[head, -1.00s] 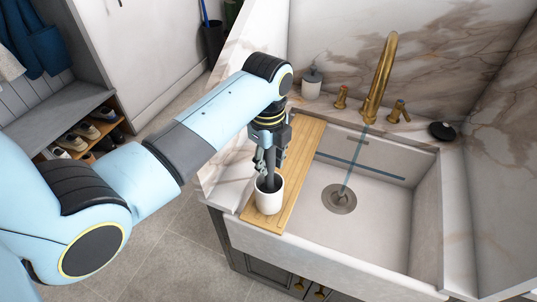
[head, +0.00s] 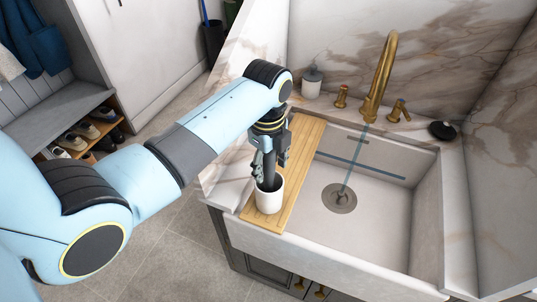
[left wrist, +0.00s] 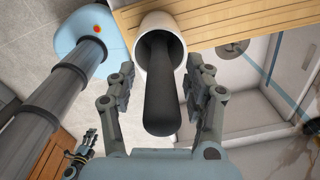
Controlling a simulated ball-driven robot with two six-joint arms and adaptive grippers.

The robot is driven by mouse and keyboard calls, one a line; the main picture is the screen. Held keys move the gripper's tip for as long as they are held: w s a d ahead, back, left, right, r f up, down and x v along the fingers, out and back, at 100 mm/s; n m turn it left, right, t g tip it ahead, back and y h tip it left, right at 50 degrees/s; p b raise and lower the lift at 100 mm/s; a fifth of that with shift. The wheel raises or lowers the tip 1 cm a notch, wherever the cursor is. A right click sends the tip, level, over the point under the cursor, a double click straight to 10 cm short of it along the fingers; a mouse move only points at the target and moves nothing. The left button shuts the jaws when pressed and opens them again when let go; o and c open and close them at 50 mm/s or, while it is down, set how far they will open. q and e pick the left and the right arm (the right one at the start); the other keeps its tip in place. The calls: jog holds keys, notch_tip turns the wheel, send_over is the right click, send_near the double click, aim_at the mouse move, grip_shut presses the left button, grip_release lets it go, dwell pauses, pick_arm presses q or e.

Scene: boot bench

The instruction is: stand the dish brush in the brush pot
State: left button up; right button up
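The brush pot (head: 269,202) is a white cup standing upright on the wooden board at the sink's left side. It also shows in the left wrist view (left wrist: 141,67). The dish brush (left wrist: 162,95) stands in the pot with its dark, thick handle pointing up; its head is hidden inside. My left gripper (left wrist: 158,80) is open, with one finger on each side of the handle and a visible gap on the left. In the head view the left gripper (head: 267,175) is just above the pot. My right gripper (left wrist: 80,150) shows small at lower left of the wrist view.
The wooden board (head: 291,192) spans the sink's left edge. The sink basin (head: 375,200) is open to the right, with water running from the brass tap (head: 381,80). A soap dispenser (head: 312,84) stands behind the board, and a black round item (head: 442,130) lies at the back right.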

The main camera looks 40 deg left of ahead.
pick_arm(q)
notch_tip(320, 180, up, 12)
jog(key=shift+s, duration=0.1)
dwell(0.5)
dwell(0.6)
